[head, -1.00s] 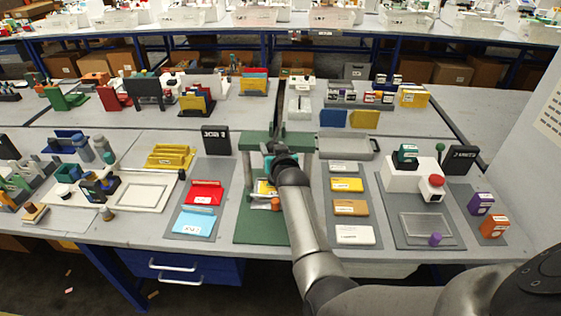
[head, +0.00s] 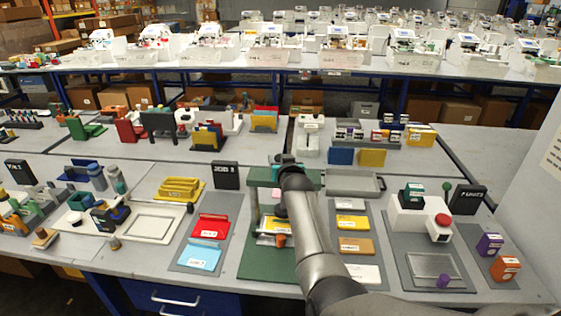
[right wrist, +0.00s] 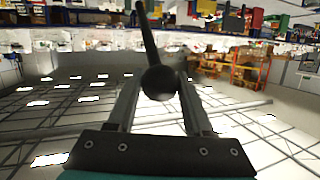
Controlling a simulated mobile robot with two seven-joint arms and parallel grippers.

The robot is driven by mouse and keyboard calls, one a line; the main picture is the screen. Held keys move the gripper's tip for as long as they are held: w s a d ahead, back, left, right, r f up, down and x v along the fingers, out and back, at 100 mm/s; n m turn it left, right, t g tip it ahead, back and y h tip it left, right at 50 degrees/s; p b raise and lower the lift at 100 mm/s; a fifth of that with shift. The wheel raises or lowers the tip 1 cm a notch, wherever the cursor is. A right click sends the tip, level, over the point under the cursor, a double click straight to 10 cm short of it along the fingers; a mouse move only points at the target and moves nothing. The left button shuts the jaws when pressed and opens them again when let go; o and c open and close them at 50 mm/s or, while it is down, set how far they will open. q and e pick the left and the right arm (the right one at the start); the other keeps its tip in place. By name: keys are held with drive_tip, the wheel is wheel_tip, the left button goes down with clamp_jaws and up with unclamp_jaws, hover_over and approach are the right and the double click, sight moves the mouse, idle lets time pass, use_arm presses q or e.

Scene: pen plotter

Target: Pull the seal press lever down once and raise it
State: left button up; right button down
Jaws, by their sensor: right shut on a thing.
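The seal press (head: 262,174) is a green frame standing on a green base plate in the middle of the head view. My right gripper (head: 287,163) is at the height of its top crossbar, and my arm hides part of the press. In the right wrist view, my right gripper (right wrist: 159,92) is shut with its two fingers on either side of the black ball knob of the lever (right wrist: 147,32). The lever's dark rod runs away from the knob. In the head view the lever is hidden. My left gripper is out of view.
A tray with a red folder (head: 210,227) and a blue folder (head: 199,257) lies left of the press. Right of it is a column of cards (head: 356,245). Farther right stands a white device with a red button (head: 440,222). A black sign (head: 226,175) stands behind.

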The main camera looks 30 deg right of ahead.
drive_tip(key=shift+w+d+r, duration=0.1)
drive_tip(key=shift+r, duration=0.2)
drive_tip(key=c, duration=0.7)
unclamp_jaws()
drive_tip(key=o, duration=0.4)
drive_tip(key=shift+f, duration=0.25)
drive_tip(key=shift+s+a+r, duration=0.1)
drive_tip(key=shift+s+a, duration=0.15)
drive_tip(key=shift+s, duration=0.4)
drive_tip(key=p+v, duration=0.1)
drive_tip(key=v, duration=1.3)
drive_tip(key=shift+a, duration=0.1)
